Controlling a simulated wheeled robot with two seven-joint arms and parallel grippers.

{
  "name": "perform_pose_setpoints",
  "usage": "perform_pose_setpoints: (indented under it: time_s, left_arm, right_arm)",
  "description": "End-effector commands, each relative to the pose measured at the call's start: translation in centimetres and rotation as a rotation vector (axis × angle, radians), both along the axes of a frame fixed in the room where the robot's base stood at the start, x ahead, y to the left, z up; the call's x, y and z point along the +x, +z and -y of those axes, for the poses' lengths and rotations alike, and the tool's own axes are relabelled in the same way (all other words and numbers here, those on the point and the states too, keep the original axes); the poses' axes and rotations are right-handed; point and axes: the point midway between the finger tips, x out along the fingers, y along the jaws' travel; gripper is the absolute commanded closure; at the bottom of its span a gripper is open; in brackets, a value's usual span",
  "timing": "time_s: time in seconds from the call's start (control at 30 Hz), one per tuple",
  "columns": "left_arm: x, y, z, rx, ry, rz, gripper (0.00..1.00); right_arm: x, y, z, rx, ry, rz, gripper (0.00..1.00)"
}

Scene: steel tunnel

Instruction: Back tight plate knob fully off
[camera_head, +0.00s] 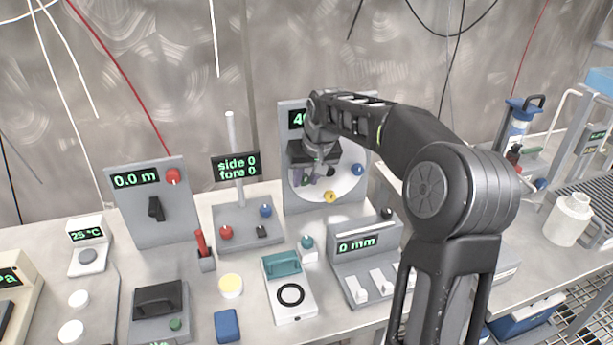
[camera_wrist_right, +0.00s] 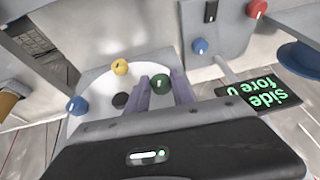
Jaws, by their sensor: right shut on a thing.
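The upright grey panel (camera_head: 294,113) at the back carries a round white plate (camera_head: 345,188) with coloured knobs. The yellow knob (camera_head: 330,196) is at the bottom and the blue knob (camera_head: 357,169) at the right. In the right wrist view the green knob (camera_wrist_right: 160,83) sits between the two purple fingers of my right gripper (camera_wrist_right: 161,92), which is shut on it. A black knob (camera_wrist_right: 120,100) is near the plate's middle. My right gripper and wrist cover the plate's upper left in the head view. My left gripper is not in view.
Left of the panel stand a side/fore display (camera_head: 236,165) on a post base and a 0.0 m panel (camera_head: 137,180). A 0 mm box (camera_head: 357,243) stands in front. Several small devices crowd the bench. The wall is close behind.

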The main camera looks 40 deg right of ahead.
Motion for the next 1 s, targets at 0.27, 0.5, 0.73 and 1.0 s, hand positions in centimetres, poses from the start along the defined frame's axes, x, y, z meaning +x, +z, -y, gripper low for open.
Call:
perform_pose_setpoints:
  time_s: [0.27,0.5,0.73,1.0]
  left_arm:
    - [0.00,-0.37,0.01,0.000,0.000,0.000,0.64]
    - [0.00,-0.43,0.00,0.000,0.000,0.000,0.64]
    - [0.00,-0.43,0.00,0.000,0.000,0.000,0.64]
    - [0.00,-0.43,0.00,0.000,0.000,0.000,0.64]
  right_arm:
    - [0.16,-0.28,-0.68,-0.219,0.007,-0.079,1.00]
    - [0.12,-0.09,-0.48,-0.269,0.000,-0.095,1.00]
    - [0.12,-0.09,-0.48,-0.267,0.001,-0.095,0.65]
    - [0.15,-0.05,-0.48,-0.267,0.000,-0.093,0.50]
